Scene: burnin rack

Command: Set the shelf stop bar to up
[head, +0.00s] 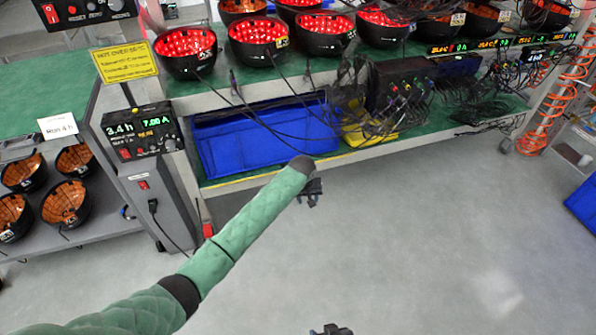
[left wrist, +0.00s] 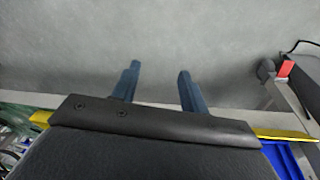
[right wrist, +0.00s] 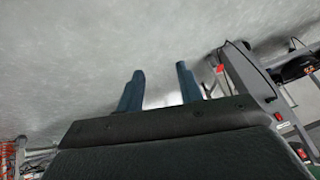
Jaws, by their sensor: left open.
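I cannot single out the shelf stop bar for certain. A small red grip (head: 208,230) on a thin upright piece shows beside the grey cabinet at the lower shelf's left end. A yellow strip (head: 262,173) runs along that shelf's front edge. My left gripper (head: 311,198) is over the floor in front of the shelf, partly behind its green-sleeved arm. Its fingers are apart and empty in the left wrist view (left wrist: 159,72). My right gripper (head: 330,329) is low at the bottom edge of the head view. Its fingers are apart and empty in the right wrist view (right wrist: 160,72).
A blue bin (head: 255,140) and a yellow tray (head: 370,134) sit on the lower shelf, with black cables hanging over them. Red-lit black bowls (head: 258,40) line the shelf above. The grey cabinet (head: 158,195) stands left.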

